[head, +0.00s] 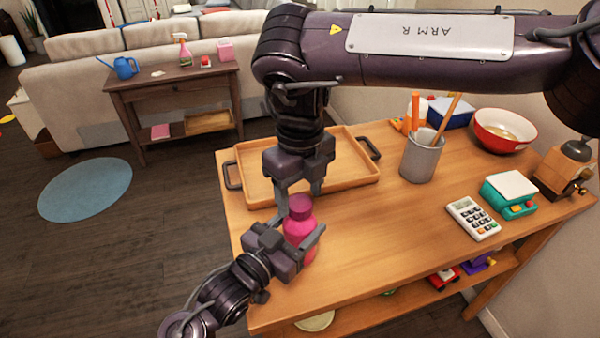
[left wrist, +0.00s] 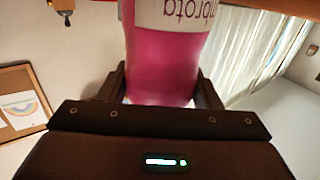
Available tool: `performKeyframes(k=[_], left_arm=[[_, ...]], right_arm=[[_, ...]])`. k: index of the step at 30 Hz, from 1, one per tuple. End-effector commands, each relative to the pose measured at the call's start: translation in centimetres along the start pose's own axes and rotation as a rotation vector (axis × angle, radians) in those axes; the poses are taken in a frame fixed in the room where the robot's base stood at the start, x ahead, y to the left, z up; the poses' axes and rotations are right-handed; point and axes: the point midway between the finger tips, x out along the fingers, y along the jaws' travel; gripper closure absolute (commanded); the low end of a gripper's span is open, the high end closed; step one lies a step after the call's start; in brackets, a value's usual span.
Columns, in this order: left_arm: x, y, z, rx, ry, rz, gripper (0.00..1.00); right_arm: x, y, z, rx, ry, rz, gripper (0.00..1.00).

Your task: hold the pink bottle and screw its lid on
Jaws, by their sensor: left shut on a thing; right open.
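The pink bottle (head: 299,228) stands upright at the left front part of the wooden table, with a darker pink lid (head: 299,204) on its top. My left gripper (head: 304,243) is shut around the bottle's body. The bottle also fills the middle of the left wrist view (left wrist: 162,65), with a pale label near the top of that picture. My right gripper (head: 298,192) comes down from above with its fingers apart, one on each side of the lid. I cannot tell whether its fingers touch the lid, or how tightly the lid sits.
A wooden tray (head: 350,185) with dark handles lies behind the bottle. A grey cup (head: 421,160) with pencils, a calculator (head: 472,218), a teal scale (head: 509,195) and a red bowl (head: 503,131) stand to the right. The table (head: 370,255) is clear right of the bottle.

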Motion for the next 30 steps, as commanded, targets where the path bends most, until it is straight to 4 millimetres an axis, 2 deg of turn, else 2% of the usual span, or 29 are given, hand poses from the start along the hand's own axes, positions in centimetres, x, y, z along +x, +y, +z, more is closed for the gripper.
performKeyframes(k=[6, 15, 25, 30], left_arm=[[0.0, 0.0, 0.0, 0.0, 0.0, 0.0, 1.0], [0.0, 0.0, 0.0, 0.0, 0.0, 0.0, 1.0], [0.0, 0.0, 0.0, 0.0, 0.0, 0.0, 1.0], [0.0, 0.0, 0.0, 0.0, 0.0, 0.0, 1.0]], right_arm=[[1.6, 0.0, 0.0, 0.0, 0.001, 0.0, 0.42], [1.7, 0.0, 0.0, 0.0, 0.0, 0.0, 0.43], [1.7, 0.0, 0.0, 0.0, -0.001, -0.001, 0.86], [1.7, 0.0, 0.0, 0.05, -0.001, 0.0, 0.88]])
